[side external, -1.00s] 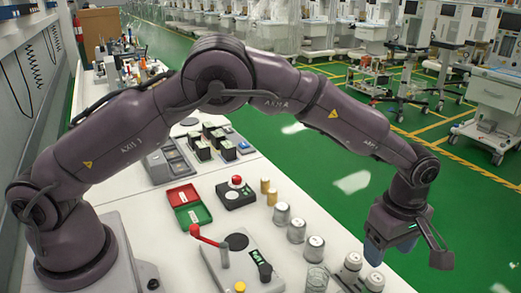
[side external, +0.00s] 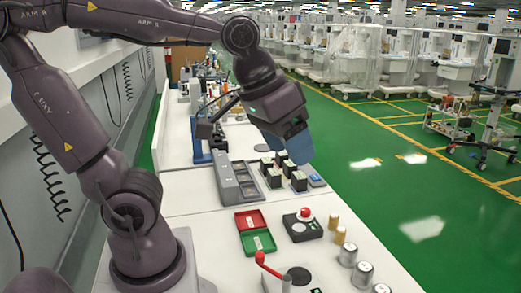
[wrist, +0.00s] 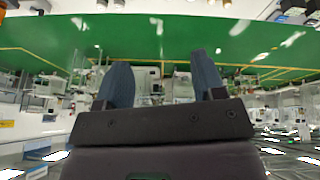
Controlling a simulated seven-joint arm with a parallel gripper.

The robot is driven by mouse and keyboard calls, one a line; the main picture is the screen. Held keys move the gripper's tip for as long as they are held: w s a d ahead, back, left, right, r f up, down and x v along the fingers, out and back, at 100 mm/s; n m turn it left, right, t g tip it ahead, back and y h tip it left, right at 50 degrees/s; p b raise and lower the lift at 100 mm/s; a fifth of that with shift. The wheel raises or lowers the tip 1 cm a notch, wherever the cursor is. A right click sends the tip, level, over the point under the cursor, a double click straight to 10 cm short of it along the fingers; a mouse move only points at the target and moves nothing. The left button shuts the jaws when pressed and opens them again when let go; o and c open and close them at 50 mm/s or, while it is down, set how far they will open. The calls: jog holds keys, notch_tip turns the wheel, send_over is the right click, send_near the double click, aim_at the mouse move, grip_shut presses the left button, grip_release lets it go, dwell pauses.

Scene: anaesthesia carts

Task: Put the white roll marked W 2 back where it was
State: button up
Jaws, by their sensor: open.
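Pale, silvery cylinders with whitish tops stand upright along the right edge of the bench in the side external view, such as one cylinder (side external: 347,254) and another nearer cylinder (side external: 362,273). A third (side external: 381,288) is cut by the bottom edge. No W 2 mark is readable, so I cannot tell which, if any, is the roll. My gripper (side external: 290,148) is raised over the far part of the bench, well away from these cylinders. In the wrist view my gripper (wrist: 160,70) has two blue fingers spread apart with nothing between them.
Several dark blocks (side external: 274,178) and a grey slotted holder (side external: 236,182) are below my gripper. A red and green open case (side external: 250,221), a box with a red button (side external: 302,226), tan cylinders (side external: 333,222) and a red-knobbed lever (side external: 262,258) stand nearer. Green floor lies right.

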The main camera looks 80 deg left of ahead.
jog(key=s, duration=0.1)
jog(key=s+a+f+m, duration=0.1)
jog(key=s, duration=0.1)
jog(key=s+m, duration=0.1)
jog(key=shift+s+a+f+t+y, duration=0.2)
jog(key=shift+f+t+y, duration=0.1)
jog(key=shift+t, duration=0.1)
